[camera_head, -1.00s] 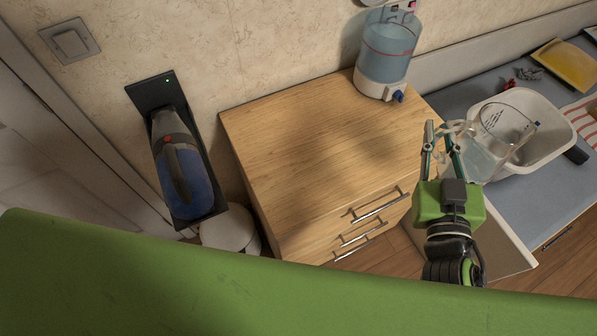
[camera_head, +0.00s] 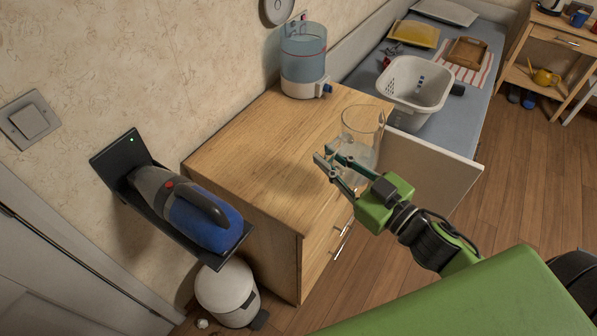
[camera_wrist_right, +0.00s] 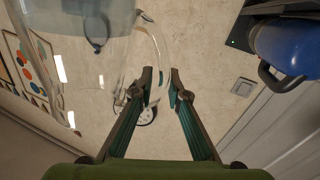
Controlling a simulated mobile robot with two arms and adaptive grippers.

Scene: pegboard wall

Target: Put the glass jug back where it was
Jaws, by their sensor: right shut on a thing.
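The clear glass jug (camera_head: 362,133) is held in the air by my right gripper (camera_head: 326,166), in front of the right part of the wooden cabinet. It looks roughly upright and apart from the cabinet top. In the right wrist view the jug (camera_wrist_right: 72,45) fills the upper left, and its curved handle (camera_wrist_right: 163,50) runs down to the fingertips of my right gripper (camera_wrist_right: 160,82). The gripper is shut on this handle. My left gripper is not in view.
The cabinet top (camera_head: 250,150) is mostly clear, with a water dispenser (camera_head: 304,60) at its back. A white basket (camera_head: 415,92) stands on the blue-grey surface behind. A handheld vacuum (camera_head: 190,210) hangs on the wall at left, above a white bin (camera_head: 226,290).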

